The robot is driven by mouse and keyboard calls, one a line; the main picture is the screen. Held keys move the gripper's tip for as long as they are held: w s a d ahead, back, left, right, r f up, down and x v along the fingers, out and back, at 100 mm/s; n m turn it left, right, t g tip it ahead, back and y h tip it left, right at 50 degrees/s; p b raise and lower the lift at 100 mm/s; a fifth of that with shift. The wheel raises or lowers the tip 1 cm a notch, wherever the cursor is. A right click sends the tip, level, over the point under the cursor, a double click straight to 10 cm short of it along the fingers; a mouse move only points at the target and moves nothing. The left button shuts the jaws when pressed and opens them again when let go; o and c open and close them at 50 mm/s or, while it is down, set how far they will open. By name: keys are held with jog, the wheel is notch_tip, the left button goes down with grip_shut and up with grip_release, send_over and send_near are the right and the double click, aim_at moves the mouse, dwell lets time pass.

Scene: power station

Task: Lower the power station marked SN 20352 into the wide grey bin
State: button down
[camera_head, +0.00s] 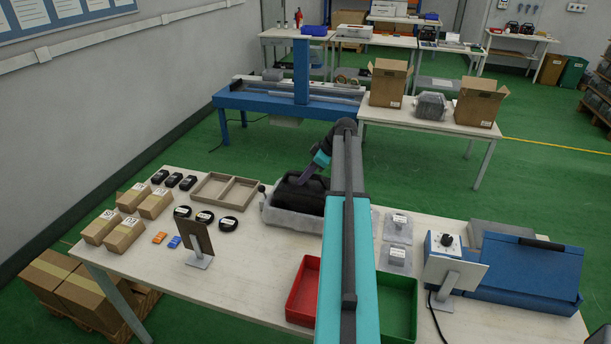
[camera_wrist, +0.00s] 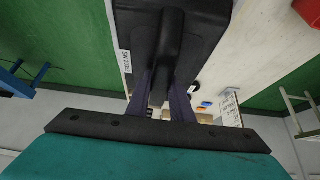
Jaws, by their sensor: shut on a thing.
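The black power station (camera_head: 300,194) is at the wide grey bin (camera_head: 290,219) in the middle of the table. Its lower part is hidden behind the bin's front wall; I cannot tell whether it touches the bottom. In the wrist view the power station (camera_wrist: 200,25) fills the top middle, with a white SN label (camera_wrist: 126,62) on its side, small but seeming to read 20352. My gripper (camera_head: 312,172) comes down from above. In the wrist view its fingers (camera_wrist: 166,85) are shut on the black handle. My arm covers the bin's right end.
A wooden two-part tray (camera_head: 226,176) stands left of the bin. A red bin (camera_head: 303,290) and a green bin (camera_head: 398,310) are in front. Clear packages (camera_head: 396,226) lie to the right. A tilted panel on a stand (camera_head: 196,240) and a blue case (camera_head: 525,275) also take up room.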

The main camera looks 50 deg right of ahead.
jog(key=shift+r, duration=0.1)
dwell(0.3)
jog(key=c, duration=1.5)
grip_release()
jog(key=shift+s+f, duration=0.1)
jog(key=shift+f, duration=0.2)
jog(key=shift+r+p, duration=1.85)
jog(key=shift+r, duration=4.35)
notch_tip(320, 180, up, 10)
jog(key=p, duration=0.3)
jog(key=shift+f, duration=0.1)
